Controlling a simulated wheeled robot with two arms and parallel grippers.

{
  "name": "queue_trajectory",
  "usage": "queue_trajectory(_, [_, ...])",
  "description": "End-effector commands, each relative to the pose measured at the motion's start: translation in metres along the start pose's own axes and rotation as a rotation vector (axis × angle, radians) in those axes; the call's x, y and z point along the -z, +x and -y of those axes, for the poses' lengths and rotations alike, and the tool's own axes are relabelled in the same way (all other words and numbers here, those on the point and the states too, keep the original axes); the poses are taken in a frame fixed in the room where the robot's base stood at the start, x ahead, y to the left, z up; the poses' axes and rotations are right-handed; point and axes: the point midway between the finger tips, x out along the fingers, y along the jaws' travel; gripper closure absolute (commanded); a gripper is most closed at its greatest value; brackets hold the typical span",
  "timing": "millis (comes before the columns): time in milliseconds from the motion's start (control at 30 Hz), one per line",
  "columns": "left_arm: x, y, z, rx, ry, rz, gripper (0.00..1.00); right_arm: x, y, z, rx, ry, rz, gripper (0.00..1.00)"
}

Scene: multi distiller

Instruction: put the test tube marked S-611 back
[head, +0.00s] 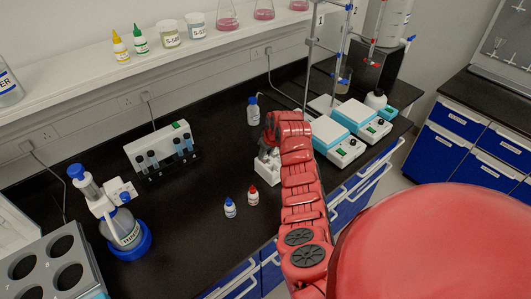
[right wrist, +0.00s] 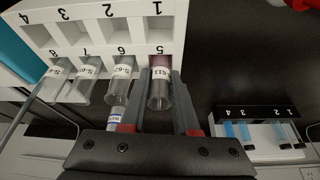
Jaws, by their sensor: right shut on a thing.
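My right gripper (right wrist: 160,88) is shut on a clear test tube (right wrist: 159,92) whose label reads 611 and which has pink content at its far end. That end is at slot 5 of the white numbered rack (right wrist: 182,42); I cannot tell how deep it sits. Tubes with S- labels stand beside it at slot 6 (right wrist: 121,84), slot 7 (right wrist: 86,80) and slot 8 (right wrist: 54,78). In the head view my right gripper (head: 268,146) is over the rack (head: 266,171), and the arm hides part of it. My left gripper is not in view.
A white tube device (head: 157,143) with several tubes stands left of the rack. Two small bottles, one blue-capped (head: 230,208) and one red-capped (head: 253,196), stand in front. A blue-capped bottle (head: 253,112) stands behind. Hotplates (head: 340,122) are at the right.

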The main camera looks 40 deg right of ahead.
Motion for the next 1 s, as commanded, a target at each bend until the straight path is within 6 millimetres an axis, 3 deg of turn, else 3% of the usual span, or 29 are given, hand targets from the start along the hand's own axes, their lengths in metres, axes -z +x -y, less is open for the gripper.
queue_trajectory(133, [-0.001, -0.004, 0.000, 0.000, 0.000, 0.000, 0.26, -0.002, 0.004, 0.000, 0.000, 0.000, 0.000, 1.00])
queue_trajectory(167, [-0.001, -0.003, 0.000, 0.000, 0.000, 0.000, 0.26, -0.001, 0.003, 0.000, 0.000, 0.000, 0.001, 0.66])
queue_trajectory(200, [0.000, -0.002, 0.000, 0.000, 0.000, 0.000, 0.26, -0.001, 0.003, 0.000, 0.000, 0.001, 0.001, 0.59])
queue_trajectory(667, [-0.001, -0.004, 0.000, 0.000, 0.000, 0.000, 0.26, -0.001, -0.006, -0.002, -0.001, 0.002, 0.000, 0.59])
queue_trajectory(867, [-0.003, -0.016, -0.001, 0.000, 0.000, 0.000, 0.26, -0.001, -0.033, -0.002, -0.004, 0.000, -0.003, 0.59])
queue_trajectory(1000, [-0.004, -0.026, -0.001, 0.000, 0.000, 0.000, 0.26, -0.001, -0.064, -0.002, -0.004, 0.001, -0.004, 0.59])
